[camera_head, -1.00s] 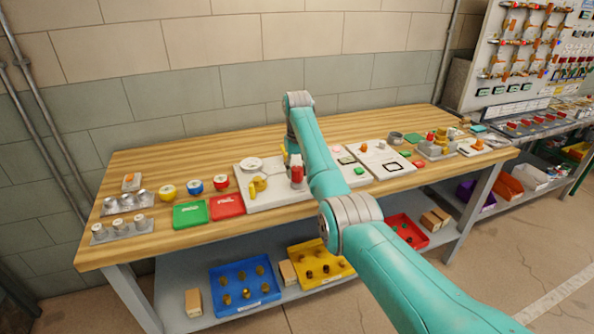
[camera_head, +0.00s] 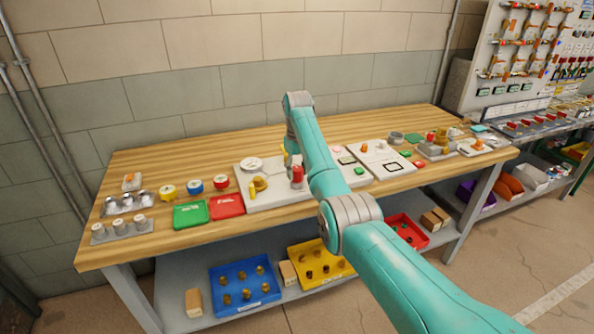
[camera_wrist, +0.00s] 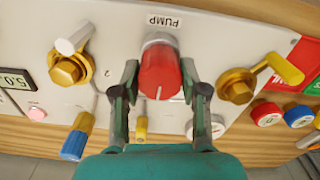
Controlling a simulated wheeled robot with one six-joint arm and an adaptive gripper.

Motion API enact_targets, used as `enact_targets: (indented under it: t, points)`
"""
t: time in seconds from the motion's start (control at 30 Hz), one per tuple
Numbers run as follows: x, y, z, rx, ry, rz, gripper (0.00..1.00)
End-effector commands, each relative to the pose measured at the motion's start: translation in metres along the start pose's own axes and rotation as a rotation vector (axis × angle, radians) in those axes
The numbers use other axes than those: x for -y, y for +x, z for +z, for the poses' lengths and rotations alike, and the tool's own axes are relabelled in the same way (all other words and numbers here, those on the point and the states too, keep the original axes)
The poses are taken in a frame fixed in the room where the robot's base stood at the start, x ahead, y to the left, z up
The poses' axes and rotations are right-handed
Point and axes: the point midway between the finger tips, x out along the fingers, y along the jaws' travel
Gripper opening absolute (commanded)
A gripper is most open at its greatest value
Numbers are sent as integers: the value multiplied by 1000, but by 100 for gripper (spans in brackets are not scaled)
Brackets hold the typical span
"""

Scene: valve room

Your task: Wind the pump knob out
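The red pump knob (camera_wrist: 160,72) sits on a white panel (camera_wrist: 215,50) under a label reading PUMP, with a pale mark on its near face. In the wrist view, my gripper (camera_wrist: 159,78) has one finger on each side of the knob, both against its edges with no clear gap. In the head view, the red knob (camera_head: 297,173) stands on the panel, just left of my arm. My gripper is mostly hidden behind the arm there.
Brass valves stand left (camera_wrist: 68,68) and right (camera_wrist: 237,86) of the knob, the right one with a yellow handle. A blue-and-yellow handle (camera_wrist: 77,136) is at lower left. Green (camera_head: 190,215) and red (camera_head: 227,205) trays lie left of the panel on the wooden bench (camera_head: 150,242).

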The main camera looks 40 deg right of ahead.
Motion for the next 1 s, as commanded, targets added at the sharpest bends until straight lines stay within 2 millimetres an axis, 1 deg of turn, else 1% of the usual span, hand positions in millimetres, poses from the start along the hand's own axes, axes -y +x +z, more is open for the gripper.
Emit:
enact_targets:
  t: [0.03,0.07,0.1,0.37,0.47,0.57,0.8,0.9,1.0]
  points:
    - [0,0,0,0,0,0,58]
    - [0,0,0,0,0,0,65]
    - [0,0,0,0,0,0,68]
    - [0,0,0,0,1,0,68]
    - [0,-5,0,-1,1,0,68]
    - [0,-18,-1,-3,1,1,68]
    - [0,-55,-1,-2,1,1,68]
    - [0,-66,0,-1,1,0,68]
    - [0,-72,0,0,1,0,68]
